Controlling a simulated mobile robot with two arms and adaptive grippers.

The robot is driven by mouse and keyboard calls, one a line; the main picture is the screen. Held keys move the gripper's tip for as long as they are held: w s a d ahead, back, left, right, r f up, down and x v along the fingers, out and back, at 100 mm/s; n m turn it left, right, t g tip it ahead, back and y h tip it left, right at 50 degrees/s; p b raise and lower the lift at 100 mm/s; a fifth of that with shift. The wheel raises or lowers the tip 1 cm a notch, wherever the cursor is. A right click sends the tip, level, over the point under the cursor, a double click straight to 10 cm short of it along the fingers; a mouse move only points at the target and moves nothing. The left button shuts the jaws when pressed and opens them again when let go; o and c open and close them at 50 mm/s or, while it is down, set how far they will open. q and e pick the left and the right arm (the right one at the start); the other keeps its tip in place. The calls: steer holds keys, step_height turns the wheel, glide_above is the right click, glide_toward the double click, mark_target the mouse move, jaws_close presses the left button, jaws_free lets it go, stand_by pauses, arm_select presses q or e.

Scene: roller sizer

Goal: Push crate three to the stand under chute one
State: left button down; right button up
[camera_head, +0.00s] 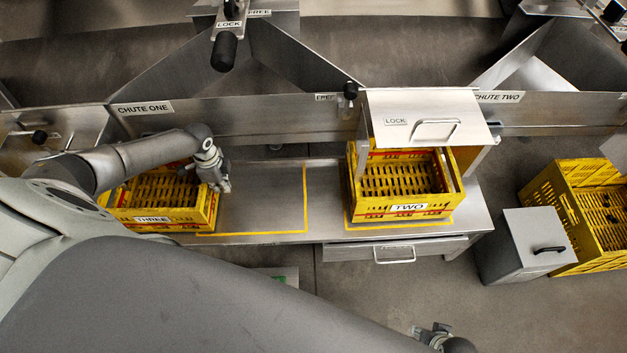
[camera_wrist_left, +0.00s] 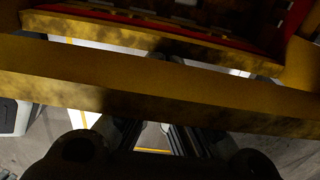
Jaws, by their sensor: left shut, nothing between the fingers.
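Crate three (camera_head: 170,219), yellow with a label on its front, is at the left end of the steel bench. My arm hides part of it. My left gripper (camera_head: 223,186) is shut and empty, against or just beside the crate's right wall; contact is unclear. The left wrist view shows a yellow crate wall (camera_wrist_left: 160,90) close up, covering part of the fingers (camera_wrist_left: 175,138). The stand (camera_head: 262,200) is a bare steel surface with a yellow outline, right of the crate. The chute one label (camera_head: 144,108) is behind. My right gripper (camera_head: 434,335) is at the bottom edge, partly visible.
Crate two (camera_head: 407,209) stands in its own outline to the right, beneath a steel lock cover (camera_head: 425,115). A drawer (camera_head: 395,250) is under the bench. A grey bin (camera_head: 525,245) and another yellow crate (camera_head: 560,200) stand on the floor at right.

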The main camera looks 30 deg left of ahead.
arm_select(q)
steer(key=shift+s+a, duration=0.45)
steer(key=shift+a, duration=0.4)
steer(key=shift+s+a, duration=0.45)
steer(key=shift+a, duration=0.4)
